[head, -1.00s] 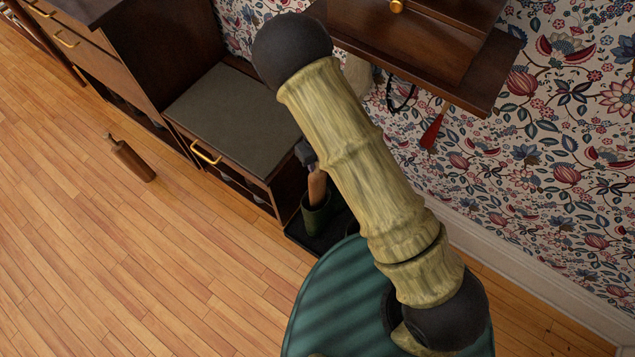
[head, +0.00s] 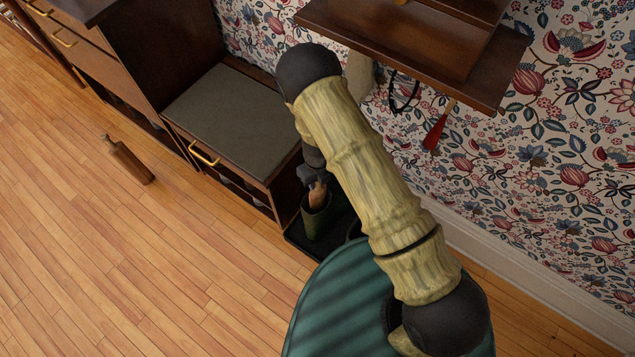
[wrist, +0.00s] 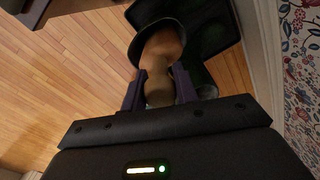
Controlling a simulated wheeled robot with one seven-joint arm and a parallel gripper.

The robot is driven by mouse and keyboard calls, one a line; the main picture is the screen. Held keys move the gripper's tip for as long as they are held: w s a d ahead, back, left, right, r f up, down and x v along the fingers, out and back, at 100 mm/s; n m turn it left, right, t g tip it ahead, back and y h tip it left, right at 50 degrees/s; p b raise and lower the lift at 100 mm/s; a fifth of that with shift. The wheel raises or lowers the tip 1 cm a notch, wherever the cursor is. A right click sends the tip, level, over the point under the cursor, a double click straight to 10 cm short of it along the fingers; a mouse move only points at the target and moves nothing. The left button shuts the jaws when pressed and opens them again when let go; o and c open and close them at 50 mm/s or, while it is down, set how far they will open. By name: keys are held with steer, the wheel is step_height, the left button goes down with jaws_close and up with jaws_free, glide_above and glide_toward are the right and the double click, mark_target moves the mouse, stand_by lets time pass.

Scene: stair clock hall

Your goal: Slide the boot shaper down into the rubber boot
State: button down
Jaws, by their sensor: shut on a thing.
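The dark green rubber boot (head: 316,222) stands upright on a dark tray at the end of the bench. The orange-brown boot shaper (head: 317,196) is upright with its lower part inside the boot's mouth; its upper part shows above the rim. My gripper (head: 314,178) is just above the boot, shut on the shaper's top. In the wrist view the two fingers (wrist: 160,88) hold the shaper's narrow neck (wrist: 158,92), and its wider part goes into the dark boot opening (wrist: 138,45). The shaper's lower end is hidden inside the boot.
The dark tray (head: 296,238) lies between the padded bench (head: 225,110) and my base. A wooden shelf (head: 400,45) and hanging red shoehorn-like item (head: 435,130) are on the wall.

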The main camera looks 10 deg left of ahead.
mark_target(318, 196)
steer(key=shift+w+d+f, duration=0.1)
steer(key=shift+d+f, duration=0.05)
steer(key=shift+f, duration=0.65)
steer(key=shift+f, duration=0.6)
steer(key=c, duration=1.1)
jaws_free()
steer(key=shift+r, duration=0.1)
